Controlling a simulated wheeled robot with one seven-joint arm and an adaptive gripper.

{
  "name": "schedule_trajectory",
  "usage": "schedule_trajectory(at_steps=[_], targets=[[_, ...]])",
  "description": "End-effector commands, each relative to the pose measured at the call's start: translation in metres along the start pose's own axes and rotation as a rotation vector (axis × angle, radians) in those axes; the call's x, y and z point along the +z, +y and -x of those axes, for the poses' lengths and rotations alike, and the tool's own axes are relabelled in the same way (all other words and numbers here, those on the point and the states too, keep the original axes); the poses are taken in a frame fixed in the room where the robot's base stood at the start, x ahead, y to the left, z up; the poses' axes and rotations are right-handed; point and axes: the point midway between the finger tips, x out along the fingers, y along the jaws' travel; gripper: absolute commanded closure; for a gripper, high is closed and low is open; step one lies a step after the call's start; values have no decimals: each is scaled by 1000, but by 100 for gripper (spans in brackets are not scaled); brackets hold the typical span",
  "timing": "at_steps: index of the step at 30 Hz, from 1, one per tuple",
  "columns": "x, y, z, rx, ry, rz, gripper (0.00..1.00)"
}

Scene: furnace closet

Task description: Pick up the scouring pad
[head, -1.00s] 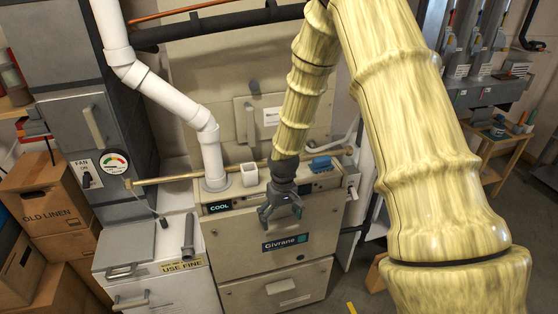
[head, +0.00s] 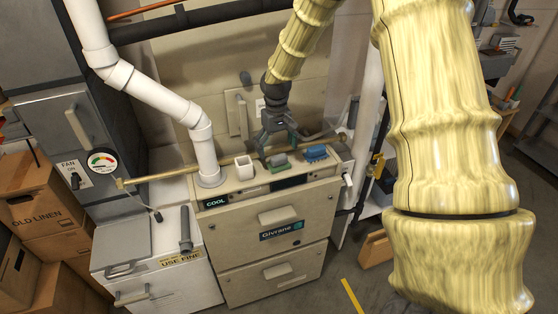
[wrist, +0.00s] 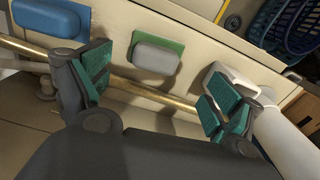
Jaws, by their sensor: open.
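The scouring pad (head: 278,160) looks like a grey block with a green layer. My gripper (head: 278,147) is open and empty, just above and behind the pad in the head view. Its teal-padded fingers (wrist: 156,88) are spread wide in the wrist view. I see no contact with the pad.
A white vertical pipe (head: 205,155) stands at the left.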

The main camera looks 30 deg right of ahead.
Motion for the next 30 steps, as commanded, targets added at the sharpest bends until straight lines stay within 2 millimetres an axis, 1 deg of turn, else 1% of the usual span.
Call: schedule_trajectory(at_steps=[3,11,22,27,30], targets=[[1,1,-7,0,-1,-2,8],[2,4,-17,-1,-2,-4,8],[4,9,-52,0,-3,-4,8],[3,9,-61,0,0,-4,8],[3,9,-63,-1,0,-4,8]])
